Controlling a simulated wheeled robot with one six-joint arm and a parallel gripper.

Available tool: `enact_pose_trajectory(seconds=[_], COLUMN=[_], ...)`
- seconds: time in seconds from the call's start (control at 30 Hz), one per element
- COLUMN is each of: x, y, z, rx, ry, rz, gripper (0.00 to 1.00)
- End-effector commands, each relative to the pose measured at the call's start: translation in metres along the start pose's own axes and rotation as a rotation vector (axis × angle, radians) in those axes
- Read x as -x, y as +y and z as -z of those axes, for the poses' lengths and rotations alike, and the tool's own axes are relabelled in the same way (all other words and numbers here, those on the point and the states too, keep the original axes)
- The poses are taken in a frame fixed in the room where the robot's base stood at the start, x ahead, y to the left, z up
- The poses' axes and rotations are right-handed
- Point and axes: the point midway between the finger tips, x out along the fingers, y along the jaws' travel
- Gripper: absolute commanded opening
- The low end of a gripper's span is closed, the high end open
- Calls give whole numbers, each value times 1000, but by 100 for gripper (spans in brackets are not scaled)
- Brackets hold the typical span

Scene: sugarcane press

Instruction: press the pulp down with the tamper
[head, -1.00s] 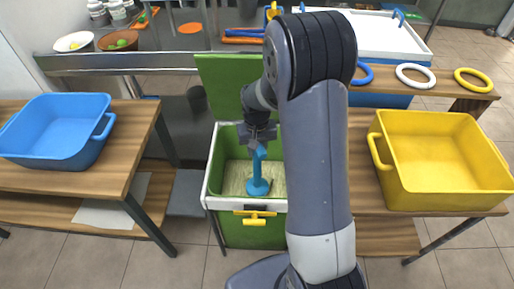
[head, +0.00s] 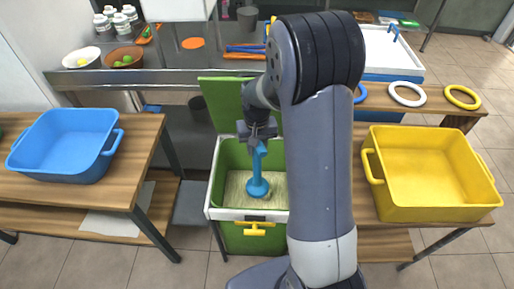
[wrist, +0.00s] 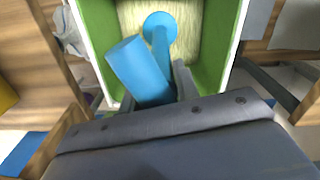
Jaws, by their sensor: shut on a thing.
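The blue tamper (head: 258,187) stands nearly upright inside the green press box (head: 214,180), its round foot at the pale pulp. The pulp (head: 236,190) covers the box floor as a yellowish, fibrous layer. My gripper (head: 259,142) is shut on the upper part of the tamper, above the box. In the wrist view the tamper's handle (wrist: 140,70) lies between my gripper's fingers (wrist: 155,88), with its foot over the pulp (wrist: 200,28). I cannot tell whether the foot touches the pulp. My arm hides the right part of the box in the head view.
The box's green lid (head: 222,105) stands open at the back. A yellow handle (head: 250,229) is on its front. A blue tub (head: 65,148) on a wooden table is left; a yellow tub (head: 430,175) is right. Colored rings (head: 407,94) lie behind it.

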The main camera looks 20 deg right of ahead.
Motion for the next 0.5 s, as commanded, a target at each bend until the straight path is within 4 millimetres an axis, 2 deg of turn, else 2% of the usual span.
enact_pose_trajectory(seconds=[0.03, 0.5], x=[10, 57], y=[0, 0], z=[0, 0], rx=[0, 0], ry=[2, 2], rz=[0, 0], gripper=[3, 3])
